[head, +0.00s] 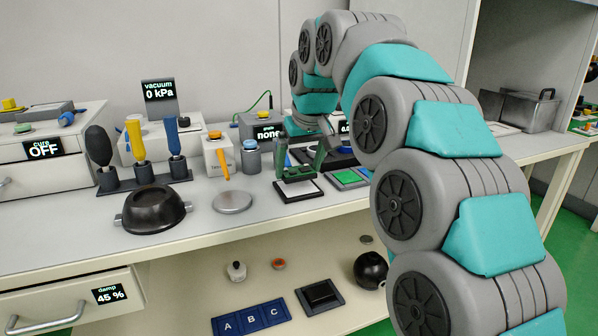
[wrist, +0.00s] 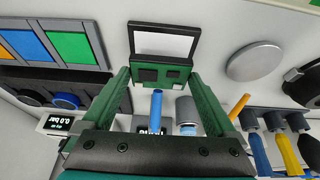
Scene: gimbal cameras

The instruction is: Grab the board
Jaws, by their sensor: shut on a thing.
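The green board (wrist: 147,63) carries dark square parts and lies between the two green fingers of my gripper (wrist: 160,76) in the wrist view. The fingertips press on its left and right edges. In the head view my gripper (head: 300,171) is low over the worktop, past the end of my curved arm, with the board there small and partly hidden. A black frame with a white panel (head: 299,190) lies right in front of the board. It also shows beyond the board in the wrist view (wrist: 164,42). I cannot tell whether the board is lifted clear.
A row of colored pads (head: 350,178) lies right of the frame. A round metal disc (head: 232,201), a black pot (head: 152,209) and a rack of tools (head: 143,179) stand to the left. Boxes with displays line the back. A lower shelf (head: 190,290) holds more items.

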